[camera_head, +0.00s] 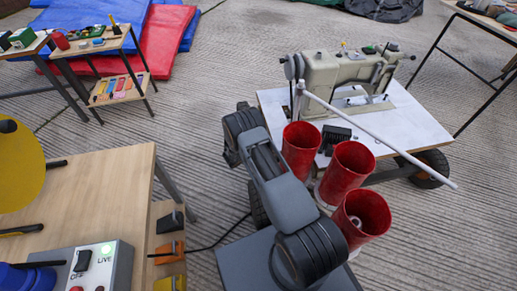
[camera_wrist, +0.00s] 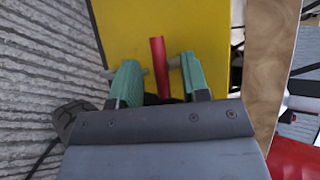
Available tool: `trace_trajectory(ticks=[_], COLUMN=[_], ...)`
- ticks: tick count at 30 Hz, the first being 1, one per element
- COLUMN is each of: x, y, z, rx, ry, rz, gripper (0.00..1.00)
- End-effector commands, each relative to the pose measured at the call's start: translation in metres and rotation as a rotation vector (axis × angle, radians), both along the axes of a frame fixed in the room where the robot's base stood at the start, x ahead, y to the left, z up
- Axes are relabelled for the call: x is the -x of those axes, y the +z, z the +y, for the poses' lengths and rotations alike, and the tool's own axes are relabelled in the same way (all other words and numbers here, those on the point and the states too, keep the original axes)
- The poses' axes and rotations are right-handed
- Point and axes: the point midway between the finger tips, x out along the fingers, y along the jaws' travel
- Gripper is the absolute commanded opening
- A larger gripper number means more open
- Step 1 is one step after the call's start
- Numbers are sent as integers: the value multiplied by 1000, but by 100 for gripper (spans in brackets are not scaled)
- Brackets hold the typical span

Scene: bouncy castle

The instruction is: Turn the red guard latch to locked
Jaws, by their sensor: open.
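In the wrist view, the red guard latch (camera_wrist: 158,66) is a narrow upright red bar in front of a yellow panel (camera_wrist: 205,28). My gripper (camera_wrist: 160,76) is open, with one green-padded finger on each side of the bar. The bar stands between the fingers, with a gap visible on both sides. A thin grey rod crosses near the bar, partly behind the fingers. The latch's lower end is hidden by my gripper. I cannot make out the latch or my gripper's fingers in the head view.
In the head view, three red cylinders (camera_head: 346,170) stand right of my arm. Behind them is a sewing machine (camera_head: 345,75) on a white-topped cart (camera_head: 420,125). A wooden table (camera_head: 100,190) holds a grey switch box (camera_head: 105,268) at lower left. Ribbed floor (camera_head: 225,80) lies open between.

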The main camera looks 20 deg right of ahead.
Motion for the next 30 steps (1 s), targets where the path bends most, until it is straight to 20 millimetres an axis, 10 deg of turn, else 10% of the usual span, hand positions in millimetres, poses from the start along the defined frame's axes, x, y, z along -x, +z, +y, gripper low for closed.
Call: trace_trajectory(ticks=[30], x=[49], y=[66], z=[110], rx=[0], ry=[2], rz=[1], gripper=[42])
